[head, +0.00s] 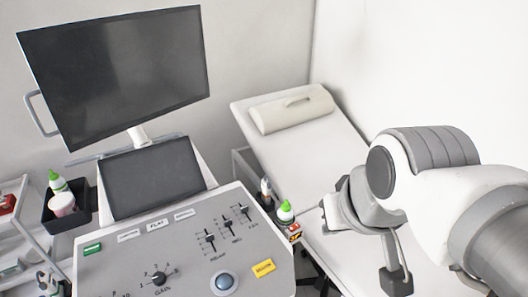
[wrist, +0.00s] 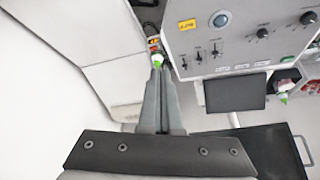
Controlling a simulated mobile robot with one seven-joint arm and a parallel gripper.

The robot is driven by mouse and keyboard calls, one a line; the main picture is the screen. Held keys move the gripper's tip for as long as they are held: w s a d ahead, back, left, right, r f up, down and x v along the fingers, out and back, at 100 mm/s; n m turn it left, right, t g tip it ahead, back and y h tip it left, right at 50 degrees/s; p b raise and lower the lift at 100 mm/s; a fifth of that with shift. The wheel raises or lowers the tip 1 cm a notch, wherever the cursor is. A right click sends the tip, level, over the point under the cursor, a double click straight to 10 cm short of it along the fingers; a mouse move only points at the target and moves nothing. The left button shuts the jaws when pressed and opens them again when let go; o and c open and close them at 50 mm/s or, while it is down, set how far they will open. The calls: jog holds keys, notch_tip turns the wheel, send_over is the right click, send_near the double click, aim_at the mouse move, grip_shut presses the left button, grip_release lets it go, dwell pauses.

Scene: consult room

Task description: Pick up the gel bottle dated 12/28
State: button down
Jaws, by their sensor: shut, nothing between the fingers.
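Two green-capped white gel bottles show in the head view. One bottle (head: 285,212) stands at the right side of the ultrasound console; its green tip (wrist: 157,60) shows in the wrist view just past my fingertips. The other bottle (head: 58,183) stands in a black bin (head: 82,218) left of the console, and its green cap (wrist: 282,97) shows at the right of the wrist view. No date is legible on either bottle. My gripper (wrist: 158,78) is shut and empty. In the wrist view its fingers overlap the near bottle's surroundings; I cannot tell the distance.
The console (head: 185,262) with knobs and sliders fills the lower middle, with a large monitor (head: 118,72) above. An exam couch (head: 265,152) with a cushion (head: 291,108) lies behind. A small red-and-orange box (head: 294,232) sits close beside the right bottle.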

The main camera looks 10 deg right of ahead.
aim_at(290, 217)
jog(key=c, duration=1.6)
grip_release()
